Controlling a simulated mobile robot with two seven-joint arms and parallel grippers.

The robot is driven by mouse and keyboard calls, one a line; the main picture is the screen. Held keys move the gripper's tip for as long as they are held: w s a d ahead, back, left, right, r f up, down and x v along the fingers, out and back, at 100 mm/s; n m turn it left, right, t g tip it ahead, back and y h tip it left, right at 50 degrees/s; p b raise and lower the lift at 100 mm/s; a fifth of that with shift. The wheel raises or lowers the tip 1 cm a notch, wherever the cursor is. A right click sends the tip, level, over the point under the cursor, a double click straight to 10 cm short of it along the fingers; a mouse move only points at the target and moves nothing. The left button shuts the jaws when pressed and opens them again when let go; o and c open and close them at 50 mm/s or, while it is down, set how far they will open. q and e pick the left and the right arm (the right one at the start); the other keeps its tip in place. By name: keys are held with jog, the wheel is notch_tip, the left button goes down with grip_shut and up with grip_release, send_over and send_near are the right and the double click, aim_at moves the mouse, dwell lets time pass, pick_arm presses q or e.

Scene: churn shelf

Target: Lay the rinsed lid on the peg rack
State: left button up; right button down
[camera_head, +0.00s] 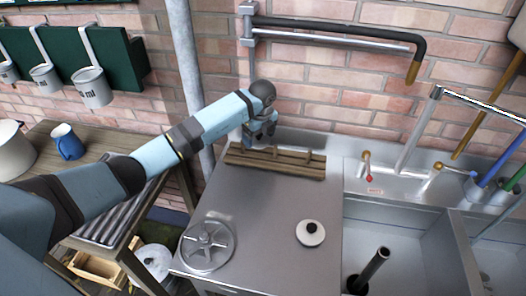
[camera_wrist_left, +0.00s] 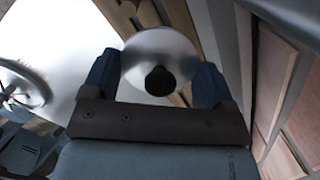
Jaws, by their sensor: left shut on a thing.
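The wooden peg rack (camera_head: 290,168) lies at the back of the steel counter, against the wall side, with short upright pegs. My left gripper (camera_head: 262,138) is just above its left part. In the left wrist view, my left gripper (camera_wrist_left: 157,88) is shut on a round pale grey lid (camera_wrist_left: 150,50) with a dark knob, which sits between the two fingers. Wooden slats of the rack show behind the lid. In the head view, the gripper mostly hides the lid, and I cannot tell whether it touches the rack. My right gripper is not in view.
A white disc with a black knob (camera_head: 311,241) and a spoked metal wheel-like piece (camera_head: 208,258) lie on the counter. A sink (camera_head: 385,225) with a tap (camera_head: 410,135) is on the right.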

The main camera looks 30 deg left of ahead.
aim_at(259, 141)
pick_arm(q)
jog(key=shift+f, duration=2.7)
jog(key=o, duration=0.8)
jog(key=shift+f, duration=0.1)
jog(key=shift+o, duration=0.2)
jog(key=shift+r, duration=0.4)
jog(key=r, duration=0.3)
jog(key=d+r, duration=0.1)
jog(key=r, duration=0.7)
jog(key=shift+s+d+r+b, duration=0.2)
jog(key=shift+s+b, duration=0.1)
jog(key=shift+s+f, duration=0.1)
